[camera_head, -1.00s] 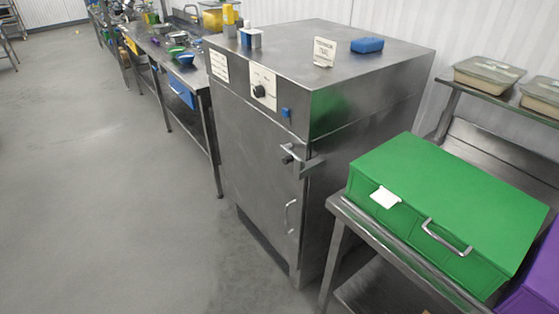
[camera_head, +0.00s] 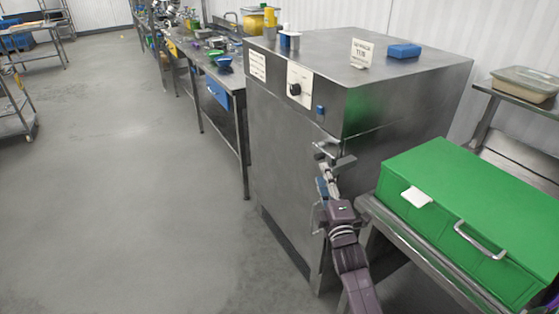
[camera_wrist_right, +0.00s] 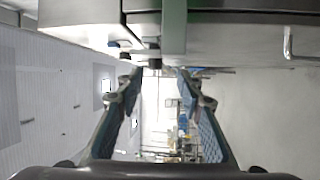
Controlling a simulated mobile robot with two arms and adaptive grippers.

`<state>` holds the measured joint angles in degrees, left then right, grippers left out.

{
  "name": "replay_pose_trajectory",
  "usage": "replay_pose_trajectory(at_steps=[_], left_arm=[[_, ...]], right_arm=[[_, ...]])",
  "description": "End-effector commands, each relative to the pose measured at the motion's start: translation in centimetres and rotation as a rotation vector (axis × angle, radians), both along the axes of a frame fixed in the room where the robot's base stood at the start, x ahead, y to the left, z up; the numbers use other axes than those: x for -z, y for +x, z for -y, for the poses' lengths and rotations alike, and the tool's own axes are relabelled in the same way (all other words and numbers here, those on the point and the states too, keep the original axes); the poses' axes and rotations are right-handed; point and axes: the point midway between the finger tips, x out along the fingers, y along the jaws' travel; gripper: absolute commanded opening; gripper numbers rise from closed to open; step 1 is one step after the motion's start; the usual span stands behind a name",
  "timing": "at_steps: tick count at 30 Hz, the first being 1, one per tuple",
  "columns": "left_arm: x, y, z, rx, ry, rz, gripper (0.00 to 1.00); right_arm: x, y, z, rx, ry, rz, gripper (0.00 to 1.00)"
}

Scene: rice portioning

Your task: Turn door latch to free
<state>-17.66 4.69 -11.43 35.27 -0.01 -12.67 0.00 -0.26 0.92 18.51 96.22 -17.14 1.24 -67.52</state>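The steel cabinet (camera_head: 290,160) has a door latch (camera_head: 327,150) on its front right edge, below the blue button. My right gripper (camera_head: 325,177) is in front of the door, just below the latch. In the right wrist view my right gripper (camera_wrist_right: 158,85) has its two fingers spread apart with nothing held between them. The latch (camera_wrist_right: 140,52) shows there beyond the fingertips, near the left finger; I cannot tell whether they touch. The gripper and arm partly hide the lower door and its pull handle in the head view. My left gripper is in neither view.
A green box (camera_head: 470,215) with a handle stands on a steel table right of the cabinet, close to my right arm. A long workbench (camera_head: 222,75) runs back on the left. A blue block (camera_head: 404,50) and a sign lie on the cabinet top.

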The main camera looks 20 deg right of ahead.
Motion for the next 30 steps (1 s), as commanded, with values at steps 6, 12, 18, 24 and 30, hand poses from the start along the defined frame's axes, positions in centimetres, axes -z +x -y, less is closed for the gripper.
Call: replay_pose_trajectory(at_steps=[6, 12, 18, 24, 30], left_arm=[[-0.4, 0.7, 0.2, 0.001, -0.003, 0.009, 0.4], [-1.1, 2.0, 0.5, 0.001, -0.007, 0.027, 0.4], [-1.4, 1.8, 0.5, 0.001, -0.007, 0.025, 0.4], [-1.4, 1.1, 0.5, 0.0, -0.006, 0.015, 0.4], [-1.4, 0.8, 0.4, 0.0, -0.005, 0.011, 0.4]], right_arm=[[-1.4, 1.5, 0.8, 0.008, -0.024, 0.014, 0.34], [-1.8, 4.4, 1.7, 0.007, -0.02, 0.013, 0.34], [-2.0, 6.5, 2.4, 0.006, -0.02, 0.012, 0.34], [-2.0, 7.2, 2.6, 0.006, -0.019, 0.012, 0.34], [-2.0, 7.3, 2.6, 0.006, -0.02, 0.011, 0.34]])
